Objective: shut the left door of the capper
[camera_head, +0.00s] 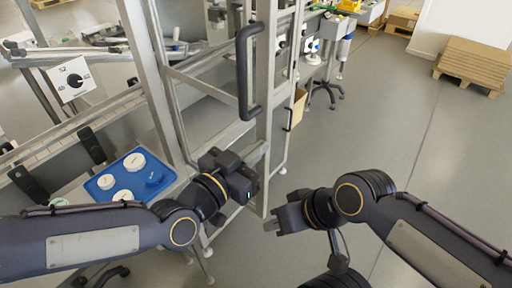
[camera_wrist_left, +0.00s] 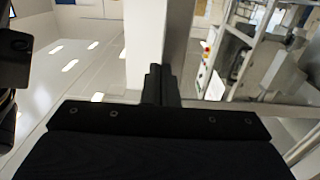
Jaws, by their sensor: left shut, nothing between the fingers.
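The capper's door (camera_head: 188,86) is a metal-framed clear panel that stands swung out from the machine, with a long black handle (camera_head: 248,72) on its upright. My left gripper (camera_head: 256,160) is below the handle, close to the lower part of the door's upright. In the left wrist view its black fingers (camera_wrist_left: 160,84) are together with nothing between them, in front of a pale metal post (camera_wrist_left: 147,40). I cannot tell whether they touch it. My right gripper (camera_head: 272,221) is lower and to the right, pointing left. Its finger gap is too small to judge.
A blue tray (camera_head: 104,194) with several white lids stands at the left, beside the conveyor (camera_head: 65,130). A control box with a dial (camera_head: 74,80) is at the upper left. The grey floor (camera_head: 390,130) at the right is open, with stacked cardboard on a pallet (camera_head: 475,65) far back.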

